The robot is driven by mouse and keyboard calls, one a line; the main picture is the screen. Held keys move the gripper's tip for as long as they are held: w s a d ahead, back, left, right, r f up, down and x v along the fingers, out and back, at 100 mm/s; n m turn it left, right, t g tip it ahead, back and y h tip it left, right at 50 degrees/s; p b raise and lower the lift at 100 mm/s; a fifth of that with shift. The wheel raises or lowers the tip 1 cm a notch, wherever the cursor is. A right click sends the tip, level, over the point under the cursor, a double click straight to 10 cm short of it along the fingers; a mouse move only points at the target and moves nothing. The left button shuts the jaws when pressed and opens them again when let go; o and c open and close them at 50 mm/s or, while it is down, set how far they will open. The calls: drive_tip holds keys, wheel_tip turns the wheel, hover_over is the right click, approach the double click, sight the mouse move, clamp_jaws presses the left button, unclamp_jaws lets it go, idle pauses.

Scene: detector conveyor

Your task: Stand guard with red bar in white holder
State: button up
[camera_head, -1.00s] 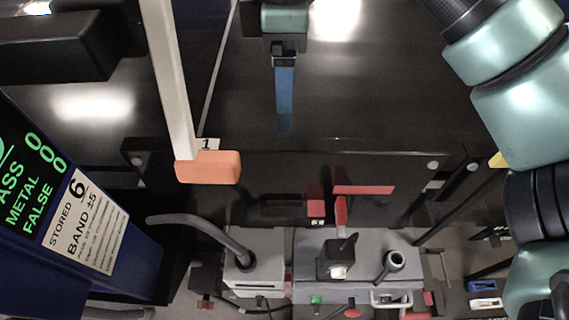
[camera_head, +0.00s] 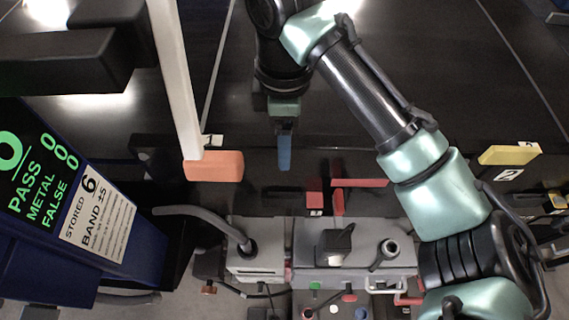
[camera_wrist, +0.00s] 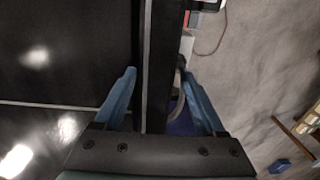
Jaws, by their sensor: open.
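A thin red bar (camera_head: 360,183) lies level along the near edge of the dark conveyor in the head view. Beside it are a small red block (camera_head: 314,199) with a white patch below it and an upright red piece (camera_head: 338,203). I cannot tell whether that white patch belongs to the white holder. My gripper (camera_wrist: 157,72) is open and empty, its two blue fingers spread above the conveyor's edge. In the head view its blue finger (camera_head: 285,150) is above and left of the red bar, apart from it in the picture.
A white post with an orange block (camera_head: 214,166) stands left of my gripper. A blue display cabinet (camera_head: 68,200) is at the left. A grey box (camera_head: 306,262) with a black switch and a lighter box (camera_head: 255,262) with a bent tube stand in front. A yellow block (camera_head: 509,155) is at right.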

drive_tip(key=shift+f, duration=0.2)
drive_tip(key=shift+f, duration=0.25)
idle(0.5)
clamp_jaws()
idle(0.3)
drive_tip(key=shift+r, duration=0.1)
idle(0.9)
